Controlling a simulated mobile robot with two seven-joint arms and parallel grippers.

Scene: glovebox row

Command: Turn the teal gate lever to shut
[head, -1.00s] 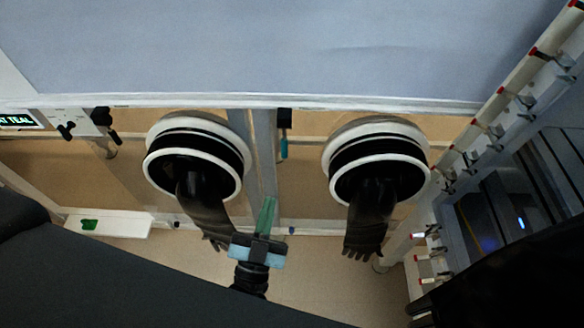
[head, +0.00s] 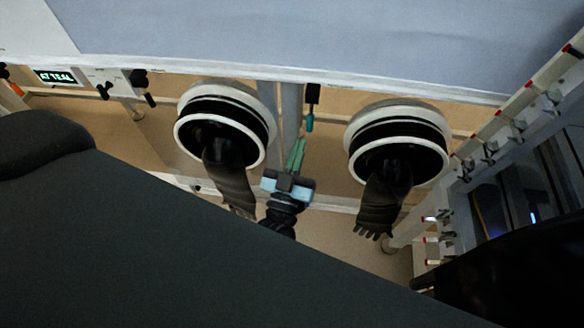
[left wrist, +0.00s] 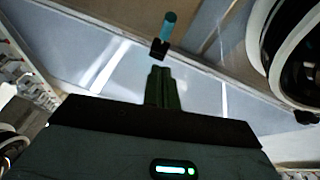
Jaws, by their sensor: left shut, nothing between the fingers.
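The teal gate lever (head: 309,122) hangs from a black mount below the white ledge, between the two glove ports in the head view. In the left wrist view the teal lever (left wrist: 169,26) shows at the top middle with its black mount, ahead of the fingers. My left gripper (head: 296,153) has green fingers pressed together and is empty. It is just below and left of the lever, with a gap visible in both views. In the left wrist view its shut fingers (left wrist: 161,88) point toward the lever. My right gripper is not in view.
Two round glove ports with black gloves flank the lever, the left one (head: 222,125) and the right one (head: 398,140). A display reading "AT TEAL" (head: 57,77) and black-handled valves (head: 139,79) are at the left. A white rack with pegs (head: 520,125) stands at the right.

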